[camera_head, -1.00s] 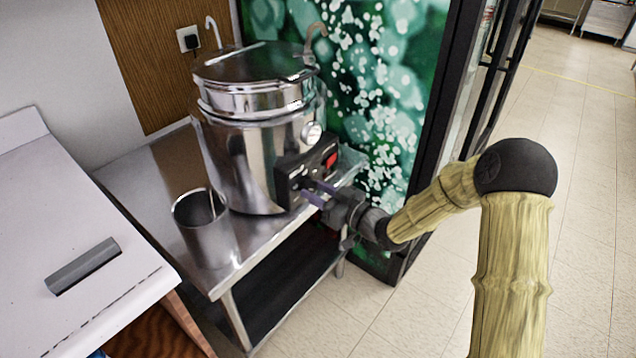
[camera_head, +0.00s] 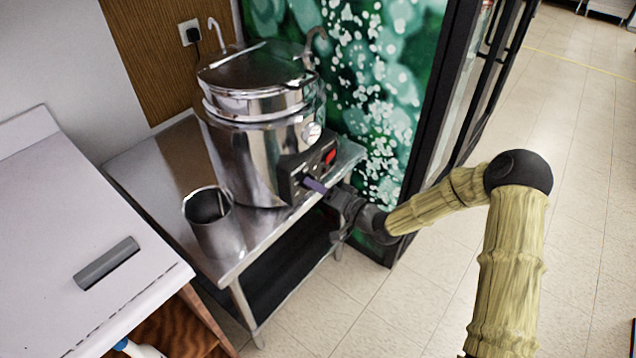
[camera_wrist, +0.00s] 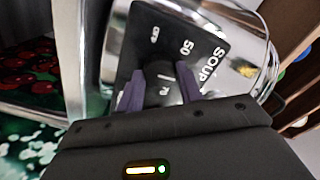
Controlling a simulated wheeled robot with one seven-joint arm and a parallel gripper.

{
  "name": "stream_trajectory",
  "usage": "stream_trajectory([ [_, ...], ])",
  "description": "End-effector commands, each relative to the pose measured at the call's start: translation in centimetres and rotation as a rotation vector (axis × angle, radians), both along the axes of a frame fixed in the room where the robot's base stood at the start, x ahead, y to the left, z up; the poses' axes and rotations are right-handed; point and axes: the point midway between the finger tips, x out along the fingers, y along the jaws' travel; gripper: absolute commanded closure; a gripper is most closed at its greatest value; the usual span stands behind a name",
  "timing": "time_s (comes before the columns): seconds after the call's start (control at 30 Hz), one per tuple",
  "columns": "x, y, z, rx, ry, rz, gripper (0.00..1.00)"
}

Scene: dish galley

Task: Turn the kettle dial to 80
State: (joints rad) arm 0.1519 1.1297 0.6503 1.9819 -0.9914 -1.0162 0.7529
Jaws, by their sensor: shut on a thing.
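The kettle (camera_head: 240,150) is a large shiny steel pot with a lid, standing on a steel table. Its black control panel (camera_head: 291,179) faces my arm and carries a red switch (camera_head: 330,157). My gripper (camera_head: 318,187) is at the panel, its purple fingers shut on the dial. In the wrist view the black dial (camera_wrist: 158,92) sits between the two fingers of my gripper (camera_wrist: 158,90). A pale line shows on the dial. An 80 mark is not visible; the fingers hide part of the scale.
A steel cup (camera_head: 216,238) stands on the steel table (camera_head: 165,165) left of the kettle. A white counter (camera_head: 75,215) with a grey bar handle is at the left. A dark glass-door cabinet (camera_head: 440,120) stands behind my arm. Open tiled floor lies to the right.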

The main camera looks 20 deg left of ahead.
Motion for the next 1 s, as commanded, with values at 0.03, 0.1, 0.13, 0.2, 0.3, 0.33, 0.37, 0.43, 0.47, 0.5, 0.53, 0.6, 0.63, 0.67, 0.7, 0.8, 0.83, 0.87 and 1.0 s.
stream_trajectory([
  [0.03, -0.08, -0.02, -0.06, 0.006, 0.023, 0.001, 0.86],
  [0.1, -0.08, -0.03, -0.08, 0.015, 0.044, 0.001, 0.86],
  [0.13, -0.08, -0.03, -0.09, 0.018, 0.052, 0.001, 0.86],
  [0.2, -0.09, -0.03, -0.14, 0.022, 0.066, 0.002, 0.86],
  [0.3, -0.1, -0.01, -0.19, 0.026, 0.076, 0.002, 0.86],
  [0.33, -0.11, -0.01, -0.21, 0.027, 0.077, 0.002, 0.86],
  [0.37, -0.11, -0.01, -0.21, 0.027, 0.078, 0.002, 0.86],
  [0.43, -0.12, 0.0, -0.23, 0.027, 0.079, 0.002, 0.86],
  [0.47, -0.11, -0.01, -0.24, 0.027, 0.079, 0.002, 0.86],
  [0.5, -0.12, 0.0, -0.25, 0.027, 0.079, 0.002, 0.86],
  [0.53, -0.12, 0.0, -0.25, 0.027, 0.079, 0.002, 0.86],
  [0.6, -0.12, 0.0, -0.25, 0.027, 0.078, 0.002, 0.86],
  [0.63, -0.13, 0.0, -0.25, 0.027, 0.078, 0.002, 0.86],
  [0.67, -0.13, 0.0, -0.24, 0.027, 0.078, 0.002, 0.86],
  [0.7, -0.13, 0.0, -0.25, 0.027, 0.078, 0.002, 0.56],
  [0.8, -0.1, 0.0, -0.2, 0.027, 0.076, 0.002, 0.42],
  [0.83, -0.09, 0.0, -0.18, 0.027, 0.076, 0.002, 0.42],
  [0.87, -0.08, 0.0, -0.16, 0.028, 0.076, 0.001, 0.42],
  [1.0, -0.05, -0.01, -0.1, 0.029, 0.075, 0.001, 0.42],
])
